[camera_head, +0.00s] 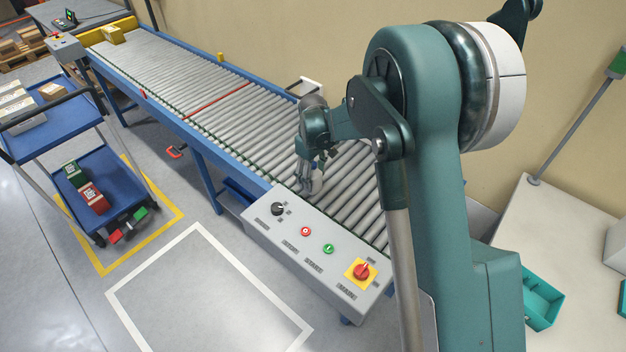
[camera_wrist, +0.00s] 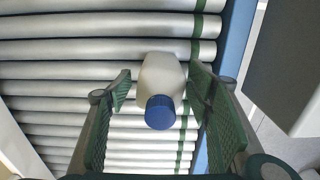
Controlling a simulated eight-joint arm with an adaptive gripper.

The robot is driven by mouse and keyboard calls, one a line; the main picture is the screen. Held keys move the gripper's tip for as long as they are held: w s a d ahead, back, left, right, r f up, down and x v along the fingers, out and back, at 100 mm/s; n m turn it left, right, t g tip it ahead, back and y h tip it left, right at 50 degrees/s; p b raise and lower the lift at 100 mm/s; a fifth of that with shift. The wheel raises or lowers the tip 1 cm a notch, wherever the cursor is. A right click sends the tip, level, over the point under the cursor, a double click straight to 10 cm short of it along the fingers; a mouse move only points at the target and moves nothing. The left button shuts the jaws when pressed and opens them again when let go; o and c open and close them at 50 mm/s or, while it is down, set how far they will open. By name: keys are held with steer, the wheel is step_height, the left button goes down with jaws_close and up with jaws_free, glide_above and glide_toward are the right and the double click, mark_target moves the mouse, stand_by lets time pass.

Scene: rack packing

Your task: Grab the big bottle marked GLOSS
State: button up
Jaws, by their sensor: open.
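A white bottle (camera_wrist: 161,75) with a blue cap (camera_wrist: 160,112) is on the conveyor rollers in the wrist view, its cap toward the camera. No GLOSS marking can be read on the part that shows. My gripper (camera_wrist: 161,84) is open, with one green padded finger on each side of the bottle. A gap shows between the bottle and the left finger; the right finger is closer to it. In the head view my gripper (camera_head: 312,178) is low over the near end of the conveyor, and a pale part of the bottle (camera_head: 317,185) shows beside it.
A blue cart (camera_head: 75,130) with boxes is at the left. A teal bin (camera_head: 541,300) is at the right.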

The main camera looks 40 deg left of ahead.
steer(key=c, duration=1.1)
steer(key=shift+r, duration=0.15)
steer(key=shift+r+p, duration=0.85)
steer(key=shift+r, duration=4)
